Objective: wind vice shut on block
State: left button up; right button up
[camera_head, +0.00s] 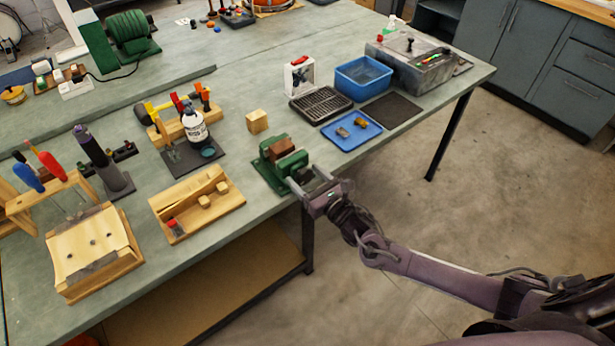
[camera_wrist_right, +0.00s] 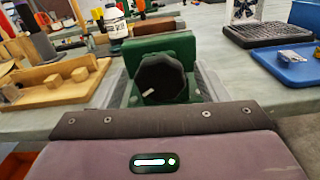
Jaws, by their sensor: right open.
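The green vice (camera_head: 275,175) stands at the bench's front edge in the head view. A brown block (camera_head: 283,146) sits between its jaws; I cannot tell whether both jaws touch it. In the right wrist view, the green vice body (camera_wrist_right: 180,44) shows with a dark round knob (camera_wrist_right: 160,78) bearing a small pale mark. My right gripper (camera_head: 308,180) is open at the front of the vice. In the wrist view its grey fingers stand on either side of the knob, apparently apart from it. My left gripper is not in view.
A pale wooden cube (camera_head: 257,121) stands behind the vice. A wooden tray (camera_head: 190,220) lies to the left, near a white bottle (camera_head: 194,127). To the right are a blue tray (camera_head: 345,143), a black rack (camera_head: 320,104) and a blue bin (camera_head: 362,78). Floor is open before the bench.

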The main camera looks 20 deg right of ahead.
jog(key=c, duration=1)
jog(key=shift+m, duration=0.3)
